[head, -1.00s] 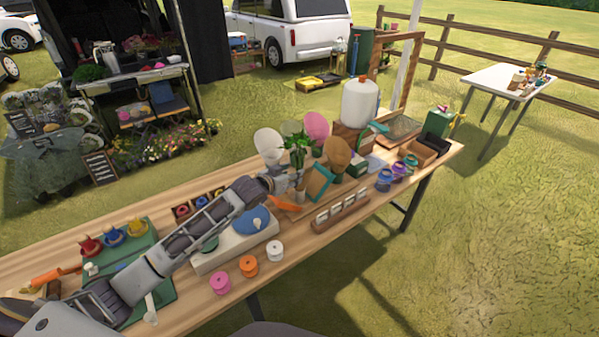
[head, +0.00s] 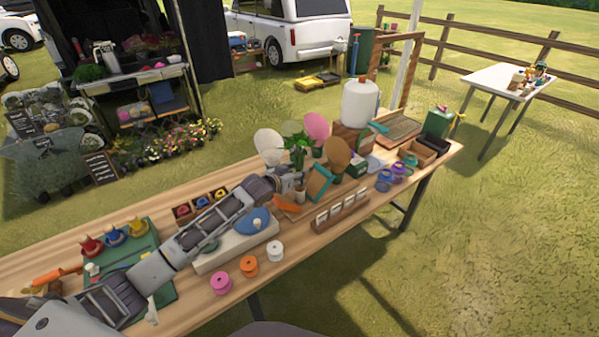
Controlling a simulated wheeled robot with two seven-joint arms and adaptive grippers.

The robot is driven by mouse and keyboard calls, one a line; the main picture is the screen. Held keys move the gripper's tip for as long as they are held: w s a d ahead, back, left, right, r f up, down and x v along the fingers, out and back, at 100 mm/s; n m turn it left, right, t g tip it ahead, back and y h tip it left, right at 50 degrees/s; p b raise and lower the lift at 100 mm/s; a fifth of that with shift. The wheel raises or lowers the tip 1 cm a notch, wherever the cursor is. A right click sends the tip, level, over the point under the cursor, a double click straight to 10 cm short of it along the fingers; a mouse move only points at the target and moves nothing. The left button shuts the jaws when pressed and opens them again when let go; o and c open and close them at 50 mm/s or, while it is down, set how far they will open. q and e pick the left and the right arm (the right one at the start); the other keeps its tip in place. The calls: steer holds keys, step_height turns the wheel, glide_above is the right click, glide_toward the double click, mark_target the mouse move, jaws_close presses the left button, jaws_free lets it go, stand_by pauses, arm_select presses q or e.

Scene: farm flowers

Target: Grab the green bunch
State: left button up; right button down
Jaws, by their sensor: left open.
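The green bunch (head: 298,147) is a leafy clump standing on the wooden table, in front of several round paddle-like discs. My left arm reaches over the table from the lower left. My left gripper (head: 294,182) is open, low at the near side of the green bunch and just below its leaves. The fingers are small and partly lost against the clutter, so I cannot tell whether they touch the stem. My right gripper is not in view.
A framed green board (head: 319,184) stands close on the right of the gripper. An orange tool (head: 288,207) lies just in front. A wooden rack of cards (head: 342,211) and ribbon spools (head: 249,266) sit along the near edge. A white tank (head: 359,103) stands behind.

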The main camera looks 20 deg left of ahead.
arm_select(q)
steer(key=x, duration=0.2)
steer(key=shift+w+d+f, duration=0.1)
steer(key=shift+w+f, duration=0.05)
steer(key=shift+w, duration=0.15)
stand_by(0.4)
jaws_close()
